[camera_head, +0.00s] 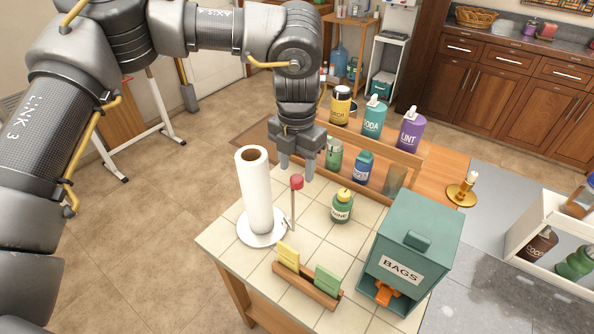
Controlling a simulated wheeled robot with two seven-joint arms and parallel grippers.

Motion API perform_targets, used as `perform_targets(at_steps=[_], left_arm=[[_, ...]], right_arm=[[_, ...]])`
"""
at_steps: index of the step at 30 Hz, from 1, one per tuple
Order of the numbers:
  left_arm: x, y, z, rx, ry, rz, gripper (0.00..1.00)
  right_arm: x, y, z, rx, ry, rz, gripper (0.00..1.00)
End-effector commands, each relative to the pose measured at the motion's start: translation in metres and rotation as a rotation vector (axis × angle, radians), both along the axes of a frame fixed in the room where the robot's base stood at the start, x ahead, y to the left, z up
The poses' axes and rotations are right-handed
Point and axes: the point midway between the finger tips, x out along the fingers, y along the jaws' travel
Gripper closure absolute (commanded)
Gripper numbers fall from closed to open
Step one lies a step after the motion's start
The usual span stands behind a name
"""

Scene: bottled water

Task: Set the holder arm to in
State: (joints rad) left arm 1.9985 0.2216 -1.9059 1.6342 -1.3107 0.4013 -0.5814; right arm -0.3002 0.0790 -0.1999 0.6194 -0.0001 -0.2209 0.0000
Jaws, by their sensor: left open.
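A white paper towel roll (256,190) stands upright on a round white holder base (262,238) on the tiled table top. The holder arm (293,210), a thin upright rod with a red knob (296,182) on top, stands just right of the roll, with a gap between them. My left gripper (297,169) points down and is open. Its two fingertips show at either side of the red knob, just above it in the picture. I cannot tell whether they are level with the knob in depth. My right gripper is not in view.
A green bottle (342,206) stands right of the holder arm. A wooden sponge tray (306,284) is in front, and a teal BAGS box (417,246) is at right. Several bottles line the wooden shelf (440,178) behind. Bare tiles lie around the roll's base.

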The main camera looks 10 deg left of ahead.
Motion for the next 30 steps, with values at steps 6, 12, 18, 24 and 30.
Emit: perform_targets(at_steps=[6, 12, 18, 24, 30], left_arm=[[0.0, 0.0, -0.023, -0.001, 0.001, 0.0, 0.5], [0.0, 0.0, -0.029, 0.0, -0.001, 0.001, 0.5], [0.0, 0.001, -0.029, -0.001, -0.001, 0.001, 0.54], [0.0, 0.001, -0.029, -0.001, -0.001, 0.001, 0.8], [0.0, 0.001, -0.029, -0.001, -0.001, 0.0, 0.95]], right_arm=[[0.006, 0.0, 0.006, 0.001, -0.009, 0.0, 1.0], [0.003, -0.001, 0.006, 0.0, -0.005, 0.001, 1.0], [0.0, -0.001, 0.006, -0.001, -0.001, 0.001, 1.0], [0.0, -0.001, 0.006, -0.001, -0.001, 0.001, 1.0], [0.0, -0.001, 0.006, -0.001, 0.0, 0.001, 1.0]])
